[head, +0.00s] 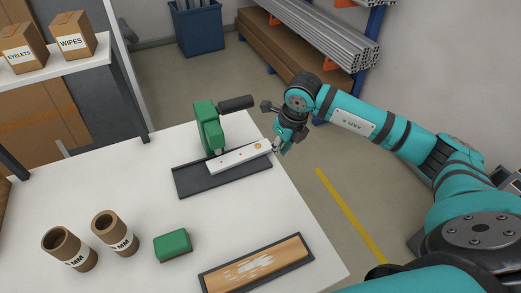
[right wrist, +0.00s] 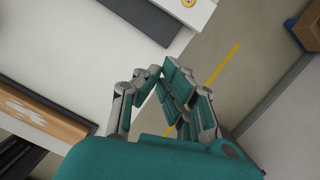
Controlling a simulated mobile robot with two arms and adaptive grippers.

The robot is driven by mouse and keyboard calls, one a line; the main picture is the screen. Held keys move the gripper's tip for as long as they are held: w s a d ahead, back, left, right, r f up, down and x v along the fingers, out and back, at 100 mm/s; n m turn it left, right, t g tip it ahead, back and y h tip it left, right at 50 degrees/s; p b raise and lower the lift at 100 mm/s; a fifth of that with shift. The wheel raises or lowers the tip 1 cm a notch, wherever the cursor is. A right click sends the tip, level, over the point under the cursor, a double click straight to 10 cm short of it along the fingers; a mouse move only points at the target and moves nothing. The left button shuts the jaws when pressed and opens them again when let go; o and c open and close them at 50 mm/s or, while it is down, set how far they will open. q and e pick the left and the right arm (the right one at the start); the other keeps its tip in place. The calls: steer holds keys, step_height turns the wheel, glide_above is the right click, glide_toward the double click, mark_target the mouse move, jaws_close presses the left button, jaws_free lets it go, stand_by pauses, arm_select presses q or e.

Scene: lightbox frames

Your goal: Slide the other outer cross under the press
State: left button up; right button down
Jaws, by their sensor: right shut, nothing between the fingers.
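A green press (head: 208,128) with a black handle stands at the back of the white table. A white strip (head: 232,160) lies beneath its head, over a dark base (head: 190,184). A brass eyelet sits near the strip's right end, and small reddish marks show farther left; their shape is too small to tell. The strip's eyelet end also shows at the top of the right wrist view (right wrist: 178,8). My right gripper (head: 277,148) is shut and empty by the strip's right end, in the head view close to it; the right wrist view (right wrist: 157,73) shows a gap. My left gripper is out of view.
Two brown tubes (head: 69,249), a green block (head: 173,245) and a dark-framed wooden panel (head: 257,265) lie on the front of the table (head: 135,190). The table's right edge runs near my gripper, with open floor beyond. A metal-stock rack (head: 315,50) stands behind.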

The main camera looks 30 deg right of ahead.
mark_target(261, 160)
steer(key=x, duration=0.2)
steer(key=s+p+x, duration=0.1)
steer(key=x, duration=0.1)
steer(key=p+x, duration=0.1)
steer(key=x, duration=0.3)
steer(key=shift+w, duration=0.15)
steer(key=w, duration=0.1)
steer(key=w+p, duration=0.1)
steer(key=w+a, duration=0.1)
steer(key=shift+w+f+p, duration=0.35)
steer(key=shift+f+p, duration=0.05)
steer(key=shift+w+f, duration=0.1)
steer(key=shift+w, duration=0.15)
steer(key=shift+w+a+f+b, duration=0.2)
steer(key=shift+w+b, duration=0.35)
steer(key=shift+b, duration=0.35)
steer(key=shift+w+r+b, duration=0.2)
steer(key=shift+b, duration=0.15)
steer(key=shift+r, duration=0.35)
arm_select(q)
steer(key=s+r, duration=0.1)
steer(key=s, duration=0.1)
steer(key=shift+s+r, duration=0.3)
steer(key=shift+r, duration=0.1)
arm_select(e)
steer(key=shift+w, duration=0.1)
